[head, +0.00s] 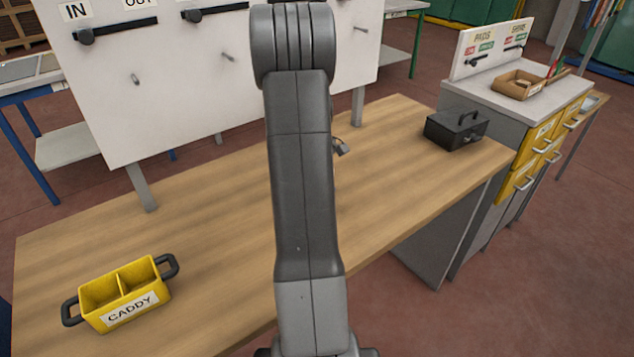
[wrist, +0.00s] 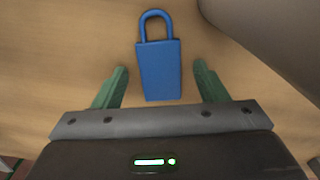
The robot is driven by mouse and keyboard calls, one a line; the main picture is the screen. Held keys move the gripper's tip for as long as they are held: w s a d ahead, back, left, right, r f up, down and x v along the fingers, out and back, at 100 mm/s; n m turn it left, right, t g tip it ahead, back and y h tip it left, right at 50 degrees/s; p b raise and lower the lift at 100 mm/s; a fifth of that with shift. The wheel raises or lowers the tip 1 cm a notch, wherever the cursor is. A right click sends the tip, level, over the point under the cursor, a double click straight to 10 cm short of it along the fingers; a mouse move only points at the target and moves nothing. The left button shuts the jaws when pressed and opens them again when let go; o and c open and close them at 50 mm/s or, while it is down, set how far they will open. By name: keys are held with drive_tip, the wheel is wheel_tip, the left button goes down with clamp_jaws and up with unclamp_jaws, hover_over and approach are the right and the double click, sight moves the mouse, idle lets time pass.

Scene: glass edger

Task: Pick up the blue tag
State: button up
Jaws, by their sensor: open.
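A blue tag (wrist: 160,72), shaped like a padlock with a blue loop at its top, lies on the wooden bench top (wrist: 60,60) in the wrist view. My gripper (wrist: 160,78) is open, with one green finger on each side of the tag's lower body. Neither finger appears to touch it. In the head view my arm hides the tag, and the gripper's fingers cannot be made out there.
A yellow caddy (head: 128,300) with two compartments stands at the bench's front left. A black box (head: 456,128) with a handle sits at the right end. A white board (head: 190,90) with pegs rises behind the bench. The wooden top (head: 220,215) between them is largely clear.

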drive_tip(key=shift+c, duration=0.5)
drive_tip(key=c, duration=1)
drive_tip(key=shift+c, duration=0.2)
wheel_tip(320, 180, up, 10)
drive_tip(key=shift+b, duration=0.3)
